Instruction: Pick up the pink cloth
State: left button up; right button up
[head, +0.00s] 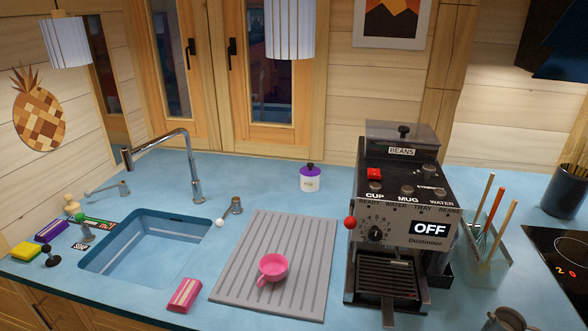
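The pink cloth (185,295) is a folded pink bundle with a pale stripe. It lies on the blue counter near the front edge, between the sink (150,250) and the grey ribbed drying mat (228,284). Nothing covers it. Neither of my grippers shows in the head view.
A pink cup (273,268) is on the mat. The coffee machine (390,275) stands to the right. A tall tap (195,175) rises behind the sink. A purple folded item (50,230) and a yellow sponge (25,252) lie left of the sink.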

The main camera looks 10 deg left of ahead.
aim_at(183, 299)
jog(key=u, duration=1.15)
